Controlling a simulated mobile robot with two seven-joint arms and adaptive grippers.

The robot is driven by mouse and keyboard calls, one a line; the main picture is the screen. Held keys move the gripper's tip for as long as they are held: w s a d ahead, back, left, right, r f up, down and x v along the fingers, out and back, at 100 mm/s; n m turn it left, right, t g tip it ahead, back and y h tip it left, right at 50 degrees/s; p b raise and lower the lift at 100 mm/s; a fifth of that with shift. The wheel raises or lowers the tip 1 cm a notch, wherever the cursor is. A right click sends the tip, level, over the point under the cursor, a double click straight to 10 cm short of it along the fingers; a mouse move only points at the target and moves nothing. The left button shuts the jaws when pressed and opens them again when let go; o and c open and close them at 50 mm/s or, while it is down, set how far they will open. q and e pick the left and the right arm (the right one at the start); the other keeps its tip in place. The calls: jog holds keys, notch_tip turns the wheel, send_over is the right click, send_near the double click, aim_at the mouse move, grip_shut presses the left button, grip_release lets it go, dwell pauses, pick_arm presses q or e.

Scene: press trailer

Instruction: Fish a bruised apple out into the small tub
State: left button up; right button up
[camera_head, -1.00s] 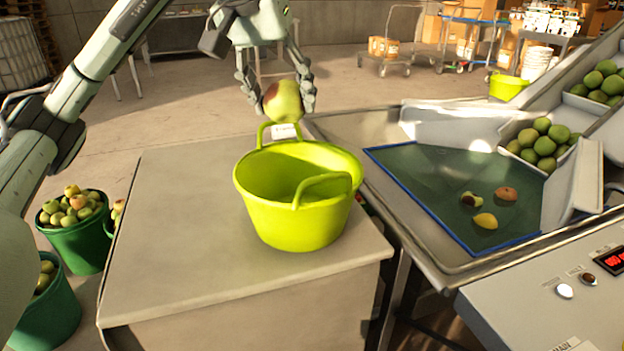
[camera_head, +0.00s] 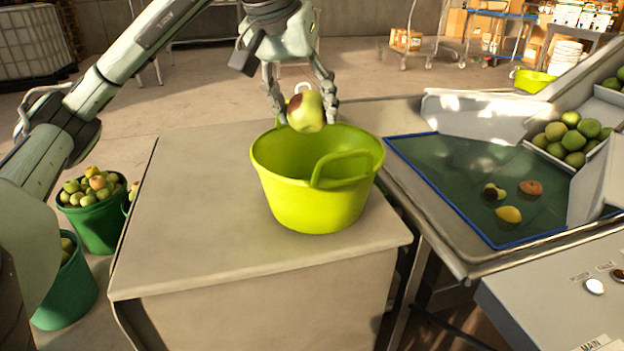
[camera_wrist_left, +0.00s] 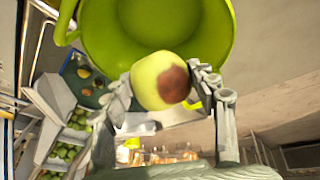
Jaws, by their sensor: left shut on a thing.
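My left gripper (camera_head: 304,108) is shut on a bruised apple (camera_head: 305,112), pale green with a dark brown patch. The patch shows plainly in the left wrist view, where the apple (camera_wrist_left: 158,80) sits between the fingers. The gripper holds the apple over the back rim of the small yellow-green tub (camera_head: 318,208). The tub stands upright on a beige table and its handle sticks up at the front. In the left wrist view the tub (camera_wrist_left: 135,50) lies just beyond the apple. The part of its inside that I see looks empty. My right gripper is not in view.
A dark green water tray (camera_head: 455,175) with a blue edge is right of the table and holds several fruits. Green apples (camera_head: 572,135) lie on a chute behind it. Green buckets (camera_head: 95,222) of apples stand at left. The beige tabletop (camera_head: 200,200) is clear left of the tub.

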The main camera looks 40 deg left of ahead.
pick_arm(q)
jog(key=shift+f, duration=0.1)
jog(key=o, duration=1.3)
jog(key=shift+o, duration=0.2)
jog(key=v, duration=1.2)
jog(key=shift+f, duration=0.1)
